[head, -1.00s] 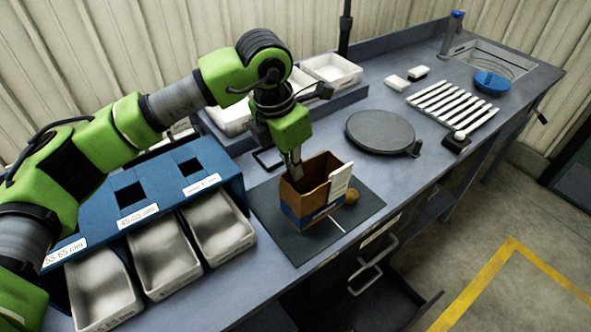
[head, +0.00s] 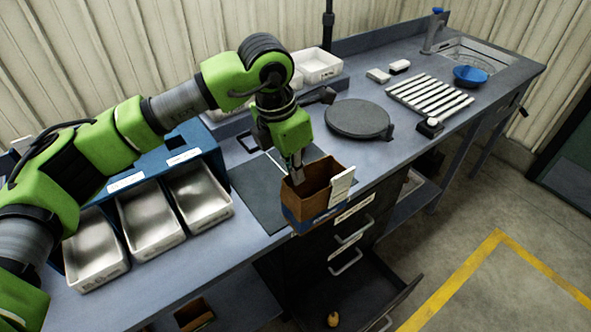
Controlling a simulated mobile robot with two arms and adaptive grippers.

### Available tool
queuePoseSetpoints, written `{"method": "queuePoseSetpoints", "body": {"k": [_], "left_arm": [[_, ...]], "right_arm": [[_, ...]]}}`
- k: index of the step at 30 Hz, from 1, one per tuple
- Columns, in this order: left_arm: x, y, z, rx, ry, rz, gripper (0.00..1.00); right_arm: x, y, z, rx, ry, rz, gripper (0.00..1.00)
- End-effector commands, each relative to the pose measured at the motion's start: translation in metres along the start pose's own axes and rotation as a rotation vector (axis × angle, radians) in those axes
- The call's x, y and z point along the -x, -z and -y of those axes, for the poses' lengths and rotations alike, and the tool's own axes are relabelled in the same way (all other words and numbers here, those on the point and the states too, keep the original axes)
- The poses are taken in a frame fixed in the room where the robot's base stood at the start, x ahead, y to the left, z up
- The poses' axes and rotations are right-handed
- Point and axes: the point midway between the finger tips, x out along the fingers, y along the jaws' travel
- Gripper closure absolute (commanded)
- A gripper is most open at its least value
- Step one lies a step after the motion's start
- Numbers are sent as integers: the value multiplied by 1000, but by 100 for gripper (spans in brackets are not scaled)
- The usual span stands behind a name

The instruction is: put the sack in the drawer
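The sack (head: 307,203) is an open-topped brown bag with a blue band at its base and a white tag on its right side. It is upright at the bench's front edge, partly past the dark mat (head: 252,198); I cannot tell whether its base touches the bench. My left gripper (head: 297,174) points down and is shut on the sack's rear left rim; the fingertips are partly hidden by the wall. An open drawer (head: 407,291) with a dark inside stands out low below the bench, down and right of the sack. My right gripper is not in view.
A small yellow-orange object (head: 333,320) shows low in or near the drawer. White trays (head: 124,235) stand at the left, and a round dark plate (head: 358,119) lies behind the sack. Closed drawer handles (head: 345,262) stick out under the sack. Floor at the right is clear.

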Motion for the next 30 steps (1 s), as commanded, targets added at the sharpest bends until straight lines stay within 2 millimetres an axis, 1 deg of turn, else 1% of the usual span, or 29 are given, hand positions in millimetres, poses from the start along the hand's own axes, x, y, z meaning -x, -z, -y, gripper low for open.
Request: {"method": "queuePoseSetpoints", "body": {"k": [2, 7, 13, 16, 20, 26, 30], "left_arm": [[0, 3, 2, -44, 9, 1, 100], [-2, 9, 6, -152, 31, 0, 100], [-3, 19, 13, -313, 64, 0, 100], [-4, 25, 18, -425, 86, 0, 100], [-6, 39, 26, -625, 128, 0, 100], [-10, 64, 43, -1005, 204, -1, 100], [-12, 85, 54, -1281, 262, -2, 100]], "right_arm": [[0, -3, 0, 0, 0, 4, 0], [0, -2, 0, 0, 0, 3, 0], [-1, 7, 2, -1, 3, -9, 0], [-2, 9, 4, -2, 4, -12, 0], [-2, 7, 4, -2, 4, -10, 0], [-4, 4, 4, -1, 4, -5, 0], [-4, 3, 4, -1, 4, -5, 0]]}}
